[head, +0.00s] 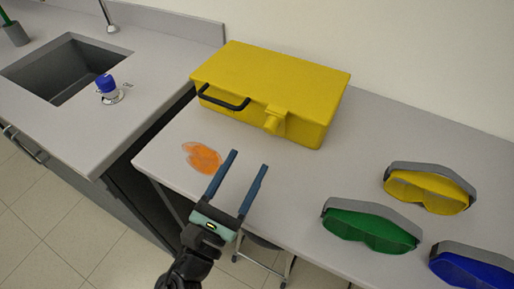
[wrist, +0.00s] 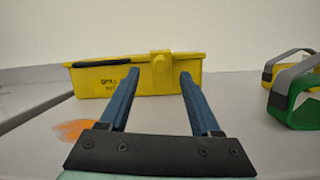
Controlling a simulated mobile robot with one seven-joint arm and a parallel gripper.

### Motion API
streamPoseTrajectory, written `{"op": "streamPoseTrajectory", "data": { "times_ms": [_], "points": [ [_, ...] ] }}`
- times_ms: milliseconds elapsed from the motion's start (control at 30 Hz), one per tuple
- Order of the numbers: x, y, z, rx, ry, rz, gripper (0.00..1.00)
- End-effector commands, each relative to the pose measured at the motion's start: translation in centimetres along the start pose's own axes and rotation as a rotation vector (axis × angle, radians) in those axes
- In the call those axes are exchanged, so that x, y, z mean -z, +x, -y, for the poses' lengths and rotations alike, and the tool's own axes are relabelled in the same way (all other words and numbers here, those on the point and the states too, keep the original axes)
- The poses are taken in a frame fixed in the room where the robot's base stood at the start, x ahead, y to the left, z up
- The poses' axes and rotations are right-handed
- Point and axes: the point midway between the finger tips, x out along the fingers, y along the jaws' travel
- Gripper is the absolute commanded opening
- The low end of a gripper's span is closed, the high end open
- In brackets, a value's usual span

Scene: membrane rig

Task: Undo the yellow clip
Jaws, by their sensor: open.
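The yellow clip (head: 274,119) is on the front face of a closed yellow case (head: 300,80), right of its black handle (head: 224,98). In the wrist view the clip (wrist: 160,64) shows at the top front of the case (wrist: 190,86), between my fingers in the picture. I cannot tell whether it is latched. My gripper (head: 249,172) is open and empty, in front of the case and apart from it, with its fingers pointing toward it. In the wrist view the two blue fingers (wrist: 159,74) are spread wide.
An orange stain (head: 202,157) lies on the table (head: 160,160), left of my gripper. Green goggles (head: 372,228), yellow goggles (head: 430,188) and blue goggles (head: 475,266) lie at right. A sink (head: 62,70) and a blue-capped bottle (head: 107,88) are at left.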

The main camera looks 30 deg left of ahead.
Motion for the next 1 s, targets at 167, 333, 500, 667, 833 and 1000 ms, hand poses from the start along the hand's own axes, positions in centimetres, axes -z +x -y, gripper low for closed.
{"op": "streamPoseTrajectory", "data": {
  "times_ms": [167,333,500,667,833,1000],
  "points": [
    [-0.7,-3.2,-0.1,-0.002,0.000,-0.001,0.64],
    [-1.2,-4.5,-0.1,0.001,0.000,0.001,0.64],
    [-1.3,-4.7,-0.2,0.001,0.000,0.002,0.64],
    [-1.3,-4.6,-0.2,0.001,0.000,0.002,0.59],
    [-2.4,-2.5,0.8,0.051,0.128,0.008,0.28],
    [-6.2,3.8,3.8,0.171,0.588,0.048,0.00]
  ]
}}
